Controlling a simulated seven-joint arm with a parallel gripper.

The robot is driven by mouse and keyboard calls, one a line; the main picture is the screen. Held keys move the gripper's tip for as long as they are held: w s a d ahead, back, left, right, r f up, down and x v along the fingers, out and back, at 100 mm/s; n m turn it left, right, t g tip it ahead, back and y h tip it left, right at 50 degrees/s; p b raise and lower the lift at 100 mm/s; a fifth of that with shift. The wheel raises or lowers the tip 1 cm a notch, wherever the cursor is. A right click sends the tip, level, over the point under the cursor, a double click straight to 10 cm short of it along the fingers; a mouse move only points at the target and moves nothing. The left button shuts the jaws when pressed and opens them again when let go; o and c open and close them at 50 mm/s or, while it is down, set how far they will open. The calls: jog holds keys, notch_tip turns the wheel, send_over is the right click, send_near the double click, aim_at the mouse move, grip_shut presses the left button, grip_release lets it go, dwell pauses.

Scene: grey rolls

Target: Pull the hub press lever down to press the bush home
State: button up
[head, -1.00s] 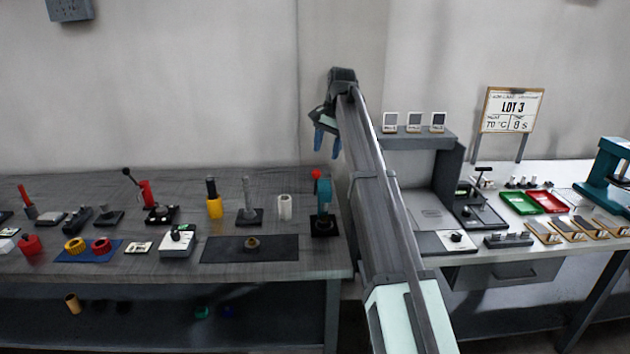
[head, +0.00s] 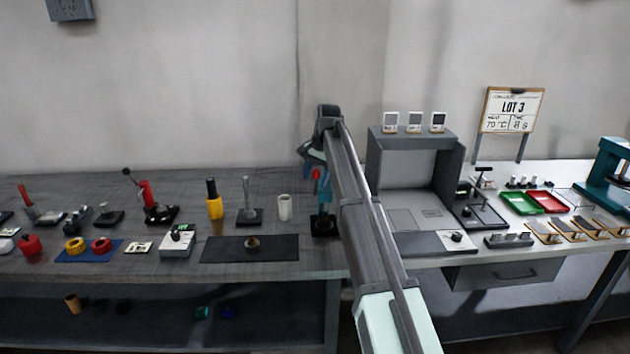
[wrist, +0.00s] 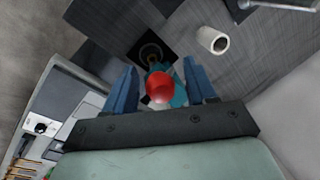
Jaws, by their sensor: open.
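The small teal press (head: 323,208) stands on a black base (head: 324,226) at the right end of the left bench. Its lever ends in a red ball knob (wrist: 160,87). My gripper (head: 313,178) is at the top of this press. In the wrist view, the open blue fingers (wrist: 160,80) stand on either side of the knob, with gaps showing at both sides. Contact cannot be made out. The teal body (wrist: 180,93) shows behind the knob, and the base (wrist: 152,52) beyond it. The bush cannot be told in these views.
A white roll (head: 284,207) stands just left of the press and also shows in the wrist view (wrist: 212,40). A grey post (head: 246,200) and a dark mat (head: 225,250) are farther left. A grey frame (head: 372,165) stands on the right bench.

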jog(key=shift+a+f, duration=0.15)
jog(key=shift+f, duration=0.65)
jog(key=shift+c, duration=0.5)
grip_shut()
